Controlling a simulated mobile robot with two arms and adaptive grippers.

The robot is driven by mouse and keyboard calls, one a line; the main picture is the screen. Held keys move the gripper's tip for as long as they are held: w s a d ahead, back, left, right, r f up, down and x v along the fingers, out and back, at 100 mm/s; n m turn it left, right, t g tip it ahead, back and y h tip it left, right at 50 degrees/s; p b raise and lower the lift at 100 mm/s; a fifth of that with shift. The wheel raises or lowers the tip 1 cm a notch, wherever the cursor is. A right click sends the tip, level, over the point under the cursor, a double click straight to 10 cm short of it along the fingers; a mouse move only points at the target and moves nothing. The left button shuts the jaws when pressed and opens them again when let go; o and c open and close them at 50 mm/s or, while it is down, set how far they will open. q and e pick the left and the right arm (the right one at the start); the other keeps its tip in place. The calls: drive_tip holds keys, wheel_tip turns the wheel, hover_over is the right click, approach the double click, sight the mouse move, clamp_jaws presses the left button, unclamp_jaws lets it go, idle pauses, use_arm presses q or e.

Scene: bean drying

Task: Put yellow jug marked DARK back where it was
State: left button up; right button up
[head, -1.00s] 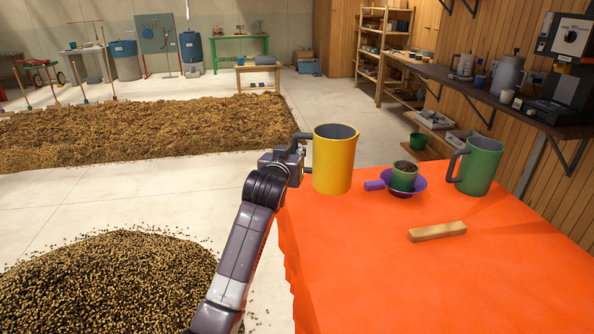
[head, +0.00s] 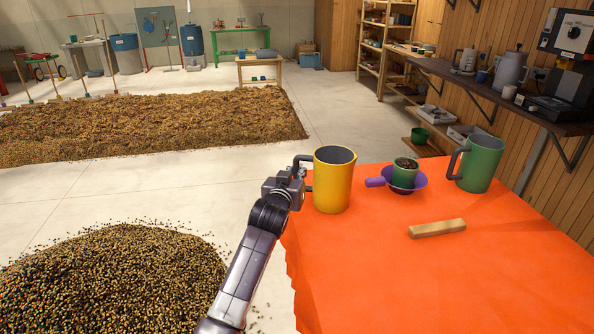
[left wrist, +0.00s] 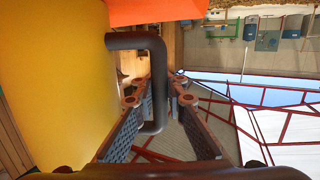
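The yellow jug (head: 333,184) is upright at the left edge of the orange-covered table (head: 370,270). Its base is at or just above the cloth; I cannot tell if it touches. No DARK marking shows on the sides I see. My left gripper (head: 300,180) is left of the jug, with its fingers on the jug's dark handle. In the left wrist view, the handle (left wrist: 156,90) passes between the two fingers of the gripper (left wrist: 160,92), and the yellow wall (left wrist: 55,80) fills the left side. My right gripper is not in view.
A green cup (head: 404,174) stands in a purple bowl with a handle (head: 419,183), right of the jug. A green jug (head: 479,165) stands farther right. A wooden block (head: 437,229) lies in front. The table's front is clear. Bean heaps (head: 110,275) lie on the floor.

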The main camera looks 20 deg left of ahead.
use_arm(q)
drive_tip(key=o, duration=0.5)
drive_tip(key=shift+c, duration=0.2)
drive_tip(key=shift+o, duration=0.3)
drive_tip(key=shift+r, duration=0.15)
drive_tip(key=shift+s+d, duration=0.1)
drive_tip(key=shift+s, duration=0.4)
drive_tip(key=b+v, duration=0.2)
drive_tip(key=v, duration=0.9)
